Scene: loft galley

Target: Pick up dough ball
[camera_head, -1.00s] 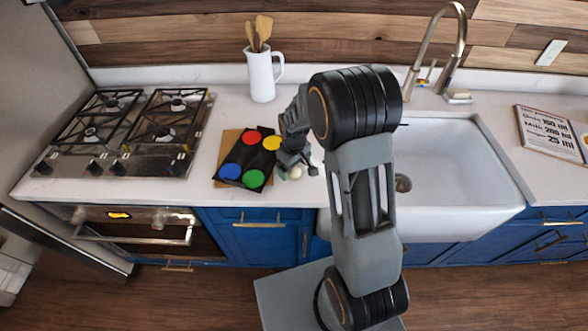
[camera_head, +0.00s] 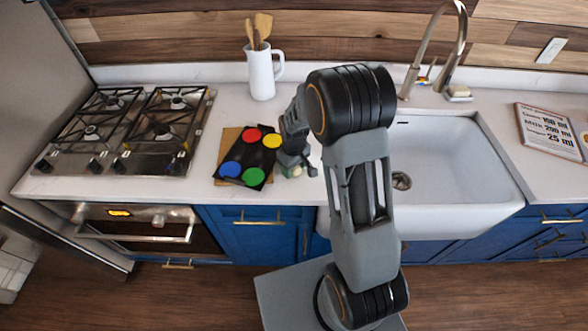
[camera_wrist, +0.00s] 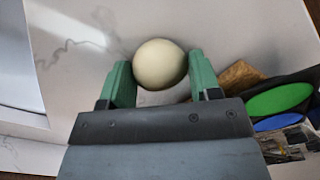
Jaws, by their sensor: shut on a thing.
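The dough ball is a smooth cream-coloured ball (camera_wrist: 160,64) on the white counter, in the upper middle of the wrist view. My gripper (camera_wrist: 160,82) has its two green fingers on either side of the ball, shut on it. In the head view my gripper (camera_head: 296,171) is low at the counter's front, just right of the black panel, and the ball (camera_head: 296,170) shows only as a small pale spot, mostly hidden by the gripper. I cannot tell whether the ball is clear of the counter.
A black panel (camera_head: 250,157) with coloured discs lies on a brown board (camera_head: 228,139) left of my gripper. A white jug (camera_head: 261,76) with wooden utensils stands behind. The stove (camera_head: 128,131) is farther left. The white sink (camera_head: 450,165) and a recipe board (camera_head: 549,131) are to the right.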

